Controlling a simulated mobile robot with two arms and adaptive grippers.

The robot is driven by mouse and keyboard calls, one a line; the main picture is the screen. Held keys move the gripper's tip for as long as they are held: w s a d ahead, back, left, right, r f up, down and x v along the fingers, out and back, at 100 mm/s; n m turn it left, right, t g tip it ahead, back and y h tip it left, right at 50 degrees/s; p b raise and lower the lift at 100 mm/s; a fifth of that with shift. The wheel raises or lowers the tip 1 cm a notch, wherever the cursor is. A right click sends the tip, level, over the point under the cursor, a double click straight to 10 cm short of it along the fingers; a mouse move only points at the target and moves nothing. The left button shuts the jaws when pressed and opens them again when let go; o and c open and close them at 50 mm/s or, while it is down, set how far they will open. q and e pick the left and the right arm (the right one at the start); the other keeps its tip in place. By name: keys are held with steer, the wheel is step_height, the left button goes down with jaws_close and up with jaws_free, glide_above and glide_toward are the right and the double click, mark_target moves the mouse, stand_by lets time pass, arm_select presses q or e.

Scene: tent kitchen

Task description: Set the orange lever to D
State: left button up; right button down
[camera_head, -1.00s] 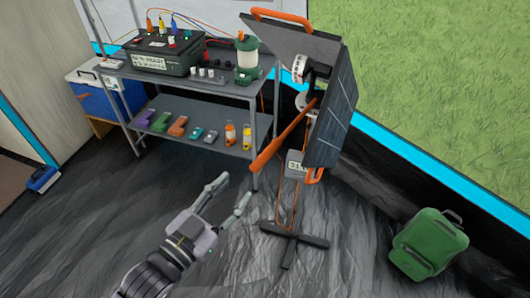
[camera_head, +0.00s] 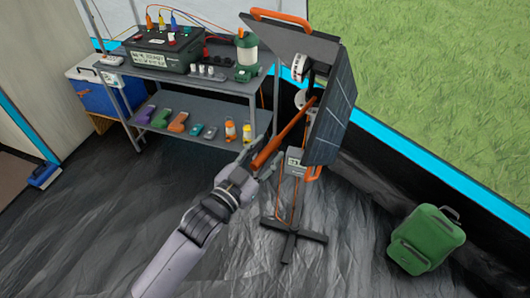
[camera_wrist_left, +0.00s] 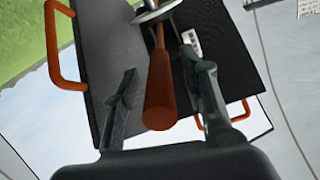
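The orange lever (camera_head: 287,138) slants down and left from the hub of a solar panel stand (camera_head: 291,238). In the left wrist view the lever (camera_wrist_left: 161,90) points toward the camera, its thick end between the two fingers. My left gripper (camera_head: 264,161) is at the lever's lower end in the head view. In the left wrist view the left gripper (camera_wrist_left: 165,85) is open, with gaps visible on both sides of the lever. A white dial (camera_head: 300,67) with marks is above the hub; its letters are too small to read. My right gripper is not in view.
The dark solar panel (camera_head: 331,117) with orange handles is right of the lever. A metal shelf (camera_head: 208,106) holding a battery box (camera_head: 160,52), lantern and small tools stands to the left. A green backpack (camera_head: 427,240) lies on the floor at right.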

arm_select(q)
steer(key=shift+c, duration=0.2)
jaws_close()
stand_by(0.6)
